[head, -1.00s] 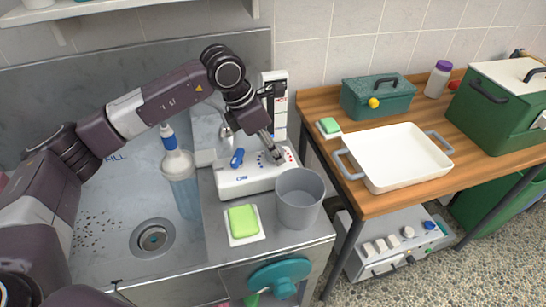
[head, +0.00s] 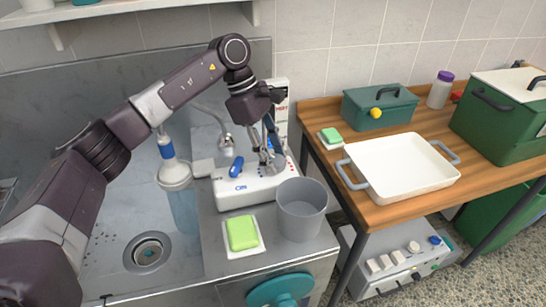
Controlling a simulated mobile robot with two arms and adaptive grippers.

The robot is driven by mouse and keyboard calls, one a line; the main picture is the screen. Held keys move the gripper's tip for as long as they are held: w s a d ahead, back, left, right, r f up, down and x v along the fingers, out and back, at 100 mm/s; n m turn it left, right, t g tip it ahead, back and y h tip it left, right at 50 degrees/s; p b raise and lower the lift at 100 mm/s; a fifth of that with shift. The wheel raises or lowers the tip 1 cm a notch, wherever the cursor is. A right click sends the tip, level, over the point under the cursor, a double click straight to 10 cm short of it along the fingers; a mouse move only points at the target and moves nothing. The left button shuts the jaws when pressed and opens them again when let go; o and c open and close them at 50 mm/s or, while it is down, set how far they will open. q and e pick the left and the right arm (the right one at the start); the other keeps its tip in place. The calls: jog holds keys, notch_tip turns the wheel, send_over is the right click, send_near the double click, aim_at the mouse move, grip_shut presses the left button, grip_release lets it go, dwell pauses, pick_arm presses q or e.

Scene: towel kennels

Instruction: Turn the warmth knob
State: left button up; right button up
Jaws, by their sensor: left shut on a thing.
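A white appliance (head: 252,190) with red and blue dots on its top stands on the metal counter beside the sink. A blue lever-like knob (head: 236,167) shows on its left part, clear of my gripper. My left gripper (head: 270,163) points down at the right part of the appliance's top, by the coloured dots. Its fingers are shut on a small part there, which they mostly hide; I take it to be the warmth knob. My right gripper is not in view.
A grey bin (head: 301,212) stands close in front of the appliance, and a green sponge (head: 242,233) lies on a white dish left of it. A white tray (head: 400,168) and a teal box (head: 381,108) are on the wooden table.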

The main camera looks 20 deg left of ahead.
pick_arm(q)
jog(key=shift+w+r+m, duration=0.1)
jog(key=shift+m, duration=0.3)
jog(key=o, duration=1.1)
jog(key=shift+o, duration=0.2)
jog(key=v, duration=1.2)
jog(key=shift+w+d, duration=0.1)
